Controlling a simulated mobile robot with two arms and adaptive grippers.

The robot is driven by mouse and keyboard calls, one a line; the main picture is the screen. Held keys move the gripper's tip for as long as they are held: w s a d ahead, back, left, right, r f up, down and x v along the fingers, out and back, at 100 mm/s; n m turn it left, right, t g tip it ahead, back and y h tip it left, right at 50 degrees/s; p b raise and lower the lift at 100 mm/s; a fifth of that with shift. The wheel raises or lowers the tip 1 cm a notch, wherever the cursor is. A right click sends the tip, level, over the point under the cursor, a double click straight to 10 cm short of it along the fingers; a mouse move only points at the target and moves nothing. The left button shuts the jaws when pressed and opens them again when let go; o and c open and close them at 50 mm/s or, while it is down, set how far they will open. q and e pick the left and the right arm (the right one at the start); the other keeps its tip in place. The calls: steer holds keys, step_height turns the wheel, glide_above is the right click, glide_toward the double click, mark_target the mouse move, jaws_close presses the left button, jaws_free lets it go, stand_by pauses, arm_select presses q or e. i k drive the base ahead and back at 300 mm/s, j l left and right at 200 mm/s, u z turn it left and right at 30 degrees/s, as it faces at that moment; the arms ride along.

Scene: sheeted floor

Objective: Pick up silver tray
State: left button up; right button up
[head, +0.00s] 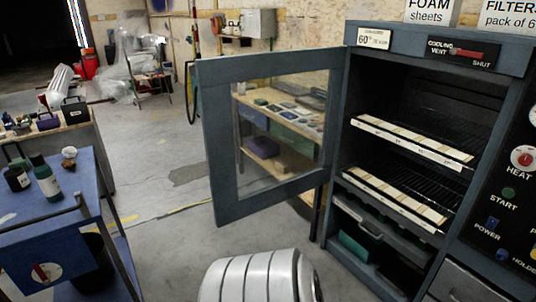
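No tray that is clearly silver can be picked out. A dark grey tray-like piece with a handle (371,229) sits in the cabinet below the lower wire rack; I cannot tell whether it is the silver tray. The blue-grey cabinet (338,150) stands at the right with its windowed door (221,150) swung open to the left. Two black wire racks (425,193) inside have pale strips along their front edges. Neither of my grippers is in view.
A blue cart (75,196) with bottles (46,177) stands at the left. A bench with several small items (275,108) shows through the door's window. Bare grey floor (165,235) lies between cart and cabinet. The control panel (510,200) is at the right edge.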

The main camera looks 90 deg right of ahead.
mark_target(398, 272)
steer(key=l+u, duration=0.25)
steer(key=l, duration=1.5)
steer(key=l+z, duration=0.25)
steer(key=z, duration=0.2)
steer(key=i+l+z, duration=0.1)
steer(key=z, duration=0.4)
steer(key=l+z, duration=0.1)
steer(key=z, duration=0.85)
steer(key=i+z, duration=0.15)
steer(key=z, duration=0.35)
steer(key=l+z, duration=0.1)
steer(key=z, duration=0.4)
